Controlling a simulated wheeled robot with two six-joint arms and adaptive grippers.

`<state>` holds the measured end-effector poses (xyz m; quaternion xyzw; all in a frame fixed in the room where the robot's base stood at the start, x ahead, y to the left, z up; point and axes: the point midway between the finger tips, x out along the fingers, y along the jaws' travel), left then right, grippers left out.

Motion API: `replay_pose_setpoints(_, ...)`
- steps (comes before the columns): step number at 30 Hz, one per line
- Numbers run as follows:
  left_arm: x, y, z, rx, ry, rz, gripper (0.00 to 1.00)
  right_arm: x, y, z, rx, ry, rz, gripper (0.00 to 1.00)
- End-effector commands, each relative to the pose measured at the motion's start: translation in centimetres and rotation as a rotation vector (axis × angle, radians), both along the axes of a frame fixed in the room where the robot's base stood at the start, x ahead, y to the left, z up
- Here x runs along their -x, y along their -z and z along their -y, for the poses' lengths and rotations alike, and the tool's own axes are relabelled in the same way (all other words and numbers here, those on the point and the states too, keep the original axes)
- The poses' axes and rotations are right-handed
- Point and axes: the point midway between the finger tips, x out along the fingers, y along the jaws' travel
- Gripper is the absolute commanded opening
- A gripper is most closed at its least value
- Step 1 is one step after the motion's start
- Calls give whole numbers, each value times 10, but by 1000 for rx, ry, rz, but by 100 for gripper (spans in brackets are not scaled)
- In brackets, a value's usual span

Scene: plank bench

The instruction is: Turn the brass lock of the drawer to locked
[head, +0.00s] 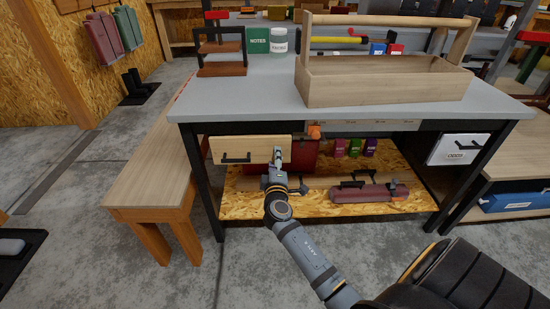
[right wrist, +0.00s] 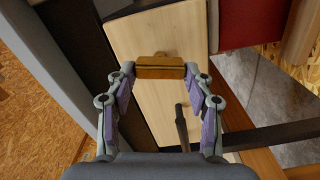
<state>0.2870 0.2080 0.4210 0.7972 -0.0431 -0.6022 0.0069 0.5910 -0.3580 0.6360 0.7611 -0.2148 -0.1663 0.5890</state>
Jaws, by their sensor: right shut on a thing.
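The drawer has a pale wood front (head: 225,146) under the left part of the bench top, with a dark bar handle (head: 236,158). The drawer looks closed. In the right wrist view, the brass lock (right wrist: 160,70) is a bar on the wood front (right wrist: 150,105), lying across the line of the dark handle (right wrist: 182,128). My right gripper (head: 277,155) is at the right part of the drawer front and hides the lock in the head view. In the right wrist view, its fingers (right wrist: 160,75) are closed on the two ends of the bar. My left gripper is not in view.
A wooden tool carrier (head: 385,85) stands on the grey bench top (head: 275,98). A red box (head: 297,155) and a mauve case (head: 370,193) are on the shelf below. A wooden bench (head: 150,165) stands at the left. A white drawer front (head: 457,149) is at the right.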

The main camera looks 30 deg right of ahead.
Motion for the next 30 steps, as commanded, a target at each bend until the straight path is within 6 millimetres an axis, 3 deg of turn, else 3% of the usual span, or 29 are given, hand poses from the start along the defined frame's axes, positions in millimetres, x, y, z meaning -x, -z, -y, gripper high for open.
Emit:
replay_pose_setpoints(12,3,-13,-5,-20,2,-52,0,0,0,-1,189,-2,-116,21)
replay_pose_setpoints(30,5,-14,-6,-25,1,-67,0,0,2,0,231,-1,-141,21)
